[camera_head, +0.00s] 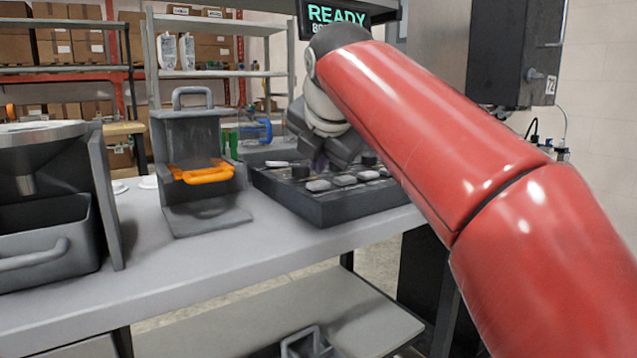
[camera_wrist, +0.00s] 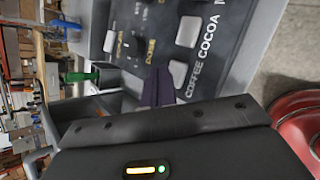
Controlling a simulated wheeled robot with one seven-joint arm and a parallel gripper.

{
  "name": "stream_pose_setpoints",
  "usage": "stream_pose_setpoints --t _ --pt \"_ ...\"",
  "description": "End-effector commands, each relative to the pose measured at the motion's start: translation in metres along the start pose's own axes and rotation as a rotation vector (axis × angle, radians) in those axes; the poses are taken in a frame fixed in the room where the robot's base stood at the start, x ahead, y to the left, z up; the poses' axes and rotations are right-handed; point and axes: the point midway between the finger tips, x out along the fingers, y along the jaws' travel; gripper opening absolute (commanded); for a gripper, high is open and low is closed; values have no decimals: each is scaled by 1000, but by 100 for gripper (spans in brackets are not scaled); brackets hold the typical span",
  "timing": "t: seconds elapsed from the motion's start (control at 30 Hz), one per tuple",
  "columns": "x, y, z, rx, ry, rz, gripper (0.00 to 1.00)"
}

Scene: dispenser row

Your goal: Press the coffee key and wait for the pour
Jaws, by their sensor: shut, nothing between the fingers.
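The dark key panel (camera_head: 330,209) lies on the bench in the head view, with several pale keys along its front. In the wrist view the panel (camera_wrist: 240,25) carries COFFEE and COCOA labels; the pale coffee key (camera_wrist: 178,74) sits beside COFFEE, and the cocoa key (camera_wrist: 188,31) beside COCOA. My gripper (camera_head: 320,164) is over the panel's left part, shut and empty. Its dark fingers (camera_wrist: 159,76) appear just beside the coffee key in the wrist view; I cannot tell whether they touch it. The display (camera_head: 337,14) reads READY, its lower line partly covered by my arm.
Left of the panel is a grey stand (camera_head: 187,130) with an orange piece (camera_head: 203,173). A grey machine with a metal funnel (camera_head: 42,135) stands at far left. A dark box (camera_head: 510,55) is at upper right. Bare bench top (camera_head: 150,240) runs along the front.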

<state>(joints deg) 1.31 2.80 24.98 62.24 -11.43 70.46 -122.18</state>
Motion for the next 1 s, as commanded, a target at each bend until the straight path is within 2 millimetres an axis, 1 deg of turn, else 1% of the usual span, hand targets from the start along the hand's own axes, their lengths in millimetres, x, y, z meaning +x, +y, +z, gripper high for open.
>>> stream_pose_setpoints --t 0.3,0.57,1.0 --pt "0 0 0 0 0 0 0" --pt "6 -4 -4 0 -1 0 0" --pt "6 -5 -4 0 0 0 0"
